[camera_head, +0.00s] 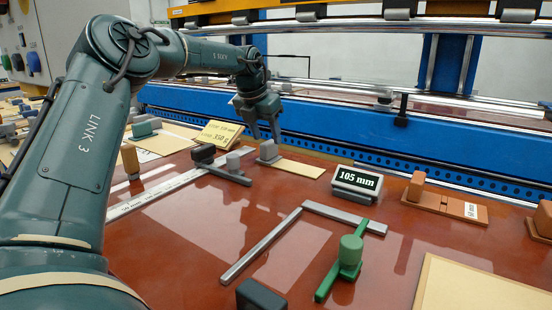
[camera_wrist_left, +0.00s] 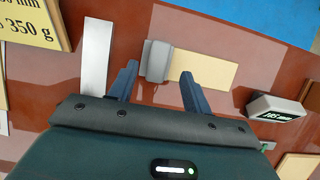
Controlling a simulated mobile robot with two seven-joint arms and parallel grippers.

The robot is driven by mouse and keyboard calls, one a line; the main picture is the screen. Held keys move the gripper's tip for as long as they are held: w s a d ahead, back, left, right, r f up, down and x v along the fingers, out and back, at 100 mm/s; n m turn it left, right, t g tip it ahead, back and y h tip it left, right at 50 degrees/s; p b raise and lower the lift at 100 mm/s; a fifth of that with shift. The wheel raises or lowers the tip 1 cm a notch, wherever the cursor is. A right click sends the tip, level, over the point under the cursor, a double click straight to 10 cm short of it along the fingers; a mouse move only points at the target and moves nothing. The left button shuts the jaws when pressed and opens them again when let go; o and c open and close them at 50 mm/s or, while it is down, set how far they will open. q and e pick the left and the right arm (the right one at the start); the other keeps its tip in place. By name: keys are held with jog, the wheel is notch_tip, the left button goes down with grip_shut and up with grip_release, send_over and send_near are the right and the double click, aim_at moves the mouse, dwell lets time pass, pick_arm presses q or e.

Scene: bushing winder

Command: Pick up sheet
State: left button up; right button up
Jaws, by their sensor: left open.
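A small beige sheet (camera_head: 300,169) lies on the red-brown table with a grey block (camera_head: 268,150) on its left end. In the left wrist view the sheet (camera_wrist_left: 210,69) extends to the right from under the grey block (camera_wrist_left: 158,60). My left gripper (camera_head: 265,137) is open and points down over the block end of the sheet. In the left wrist view its two fingers (camera_wrist_left: 160,74) are spread on either side of the block, with nothing held. I cannot tell whether the fingertips touch anything. Other beige sheets lie at the left (camera_head: 168,144) and the lower right (camera_head: 478,288). My right gripper is not visible.
A 105 mm display (camera_head: 357,183) stands right of the small sheet, and a yellow sign (camera_head: 219,134) stands left. A grey angle bar (camera_head: 262,246) and a green handled tool (camera_head: 348,258) lie in front. A blue machine rail (camera_head: 330,133) runs behind.

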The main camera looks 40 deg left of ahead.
aim_at(268, 143)
pick_arm(q)
jog(key=x, duration=0.5)
jog(key=shift+a+f, duration=0.1)
jog(key=shift+a, duration=0.1)
jog(key=c, duration=1.1)
